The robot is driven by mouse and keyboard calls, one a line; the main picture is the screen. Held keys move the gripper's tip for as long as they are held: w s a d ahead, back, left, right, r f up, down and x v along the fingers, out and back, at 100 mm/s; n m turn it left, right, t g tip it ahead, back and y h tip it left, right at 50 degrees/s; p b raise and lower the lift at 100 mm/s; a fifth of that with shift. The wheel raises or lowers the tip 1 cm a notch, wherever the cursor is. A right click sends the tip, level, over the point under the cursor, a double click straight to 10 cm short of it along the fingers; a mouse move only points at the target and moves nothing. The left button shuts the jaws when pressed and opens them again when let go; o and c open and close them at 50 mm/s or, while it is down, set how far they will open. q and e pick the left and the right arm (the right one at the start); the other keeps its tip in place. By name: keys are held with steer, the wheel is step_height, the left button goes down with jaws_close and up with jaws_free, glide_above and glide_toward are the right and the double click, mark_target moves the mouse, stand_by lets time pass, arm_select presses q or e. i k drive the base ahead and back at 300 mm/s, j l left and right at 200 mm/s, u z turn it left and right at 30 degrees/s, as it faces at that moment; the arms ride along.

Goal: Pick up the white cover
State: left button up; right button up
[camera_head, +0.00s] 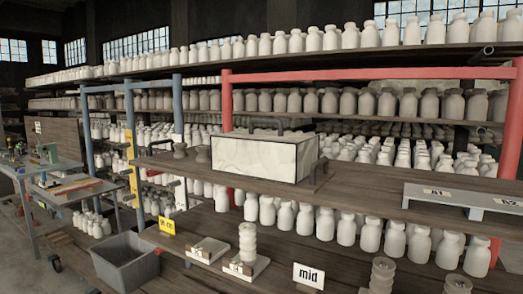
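The white cover (255,158) looks like a pale, box-shaped piece with dark edges. It stands upright on the wooden upper shelf near the middle of the head view. A dark handle (262,124) shows along its top. Whether anything is under or inside it is hidden. Neither of my grippers shows in this view.
A dark bracket (320,178) stands close to the cover's right side. Small dark spool-shaped pieces (180,150) are to its left. A grey raised stand (465,198) is further right.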

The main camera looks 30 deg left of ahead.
mark_target(265, 144)
steer(key=j+u, duration=0.2)
steer(key=j, duration=0.2)
steer(key=i+j+u, duration=0.15)
steer(key=j, duration=0.3)
steer(key=j+u, duration=0.2)
steer(key=j, duration=0.2)
steer(key=i+j+u, duration=0.2)
steer(key=j, duration=0.2)
steer(key=k, duration=0.05)
